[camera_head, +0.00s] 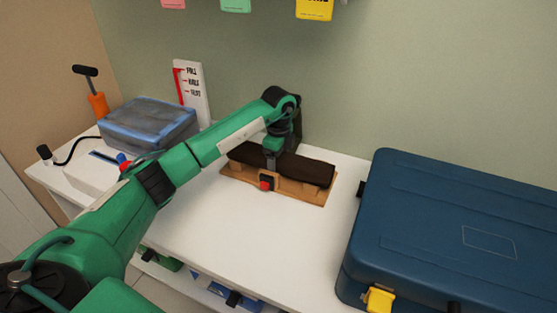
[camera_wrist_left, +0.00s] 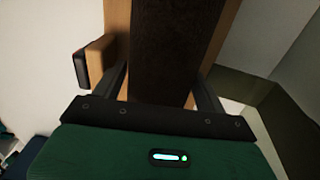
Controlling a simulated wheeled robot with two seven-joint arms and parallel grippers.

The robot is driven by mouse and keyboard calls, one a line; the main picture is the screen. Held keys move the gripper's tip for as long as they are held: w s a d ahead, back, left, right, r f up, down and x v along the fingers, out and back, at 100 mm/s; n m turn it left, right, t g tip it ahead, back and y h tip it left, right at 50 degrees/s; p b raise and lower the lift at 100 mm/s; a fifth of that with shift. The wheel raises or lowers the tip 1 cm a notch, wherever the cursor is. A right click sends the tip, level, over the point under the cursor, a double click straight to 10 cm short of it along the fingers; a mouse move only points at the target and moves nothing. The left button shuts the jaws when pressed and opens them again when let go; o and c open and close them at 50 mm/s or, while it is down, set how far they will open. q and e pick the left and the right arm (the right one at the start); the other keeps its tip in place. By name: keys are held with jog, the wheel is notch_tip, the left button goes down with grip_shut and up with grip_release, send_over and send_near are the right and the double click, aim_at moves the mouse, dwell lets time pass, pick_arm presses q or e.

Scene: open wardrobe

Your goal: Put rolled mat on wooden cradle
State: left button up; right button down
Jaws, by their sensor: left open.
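The rolled mat (camera_head: 308,170) is dark brown and lies lengthwise on the wooden cradle (camera_head: 308,192) on the white surface, near the back wall. My left gripper (camera_head: 272,163) reaches down over the mat from above, near its left-middle part. In the left wrist view the mat (camera_wrist_left: 178,50) runs between the two open fingers (camera_wrist_left: 160,85), with the light wooden cradle (camera_wrist_left: 117,35) showing on both sides of it. Whether the fingers touch the mat cannot be told. The cradle has a small dark and red piece on its front. My right gripper is not in view.
A big blue case (camera_head: 450,220) stands on the right. A grey-blue box (camera_head: 148,124), a white label board (camera_head: 192,95) and an orange-handled tool (camera_head: 97,104) are at the left. The white surface (camera_head: 250,235) in front of the cradle is clear. Coloured tags hang above.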

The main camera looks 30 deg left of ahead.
pick_arm(q)
notch_tip(320, 180, up, 12)
jog(key=shift+f+p, duration=0.1)
jog(key=shift+p, duration=0.4)
jog(key=shift+r, duration=0.45)
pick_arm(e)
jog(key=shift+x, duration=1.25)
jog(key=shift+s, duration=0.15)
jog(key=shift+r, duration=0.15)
